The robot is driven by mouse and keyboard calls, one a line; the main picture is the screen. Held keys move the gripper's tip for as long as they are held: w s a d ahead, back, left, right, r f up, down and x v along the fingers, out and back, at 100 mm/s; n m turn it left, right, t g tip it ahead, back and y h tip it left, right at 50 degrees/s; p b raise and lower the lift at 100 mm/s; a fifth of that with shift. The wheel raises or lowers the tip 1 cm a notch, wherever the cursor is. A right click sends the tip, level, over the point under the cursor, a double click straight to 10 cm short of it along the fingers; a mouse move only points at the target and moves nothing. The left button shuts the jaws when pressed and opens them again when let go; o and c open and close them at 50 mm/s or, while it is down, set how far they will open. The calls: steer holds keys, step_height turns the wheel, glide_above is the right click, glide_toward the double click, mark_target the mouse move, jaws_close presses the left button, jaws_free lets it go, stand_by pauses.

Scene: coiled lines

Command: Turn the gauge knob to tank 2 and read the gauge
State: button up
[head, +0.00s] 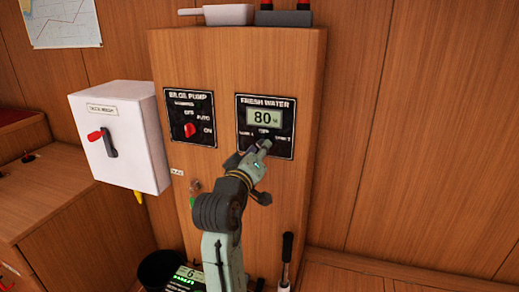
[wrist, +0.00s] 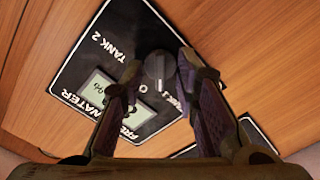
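The black fresh water panel (head: 284,102) is on the front of the wooden column. Its gauge display (head: 264,117) reads 80 %, with the tank 1 label at the lower left and the tank 2 label at the lower right. My gripper (wrist: 160,62) is open, with one finger on each side of the knob; contact is unclear. In the head view my gripper (head: 262,148) hides the knob. The tank 2 label (wrist: 110,47) is clear of my fingers in the wrist view.
A bilge pump panel (head: 190,118) with a red knob is left of the gauge. A white box (head: 128,145) with a red-tipped lever sticks out further left. A black-handled lever (head: 287,250) stands low at the right. The wall at right is clear.

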steer(key=shift+w, duration=0.1)
steer(key=shift+c, duration=0.4)
jaws_close()
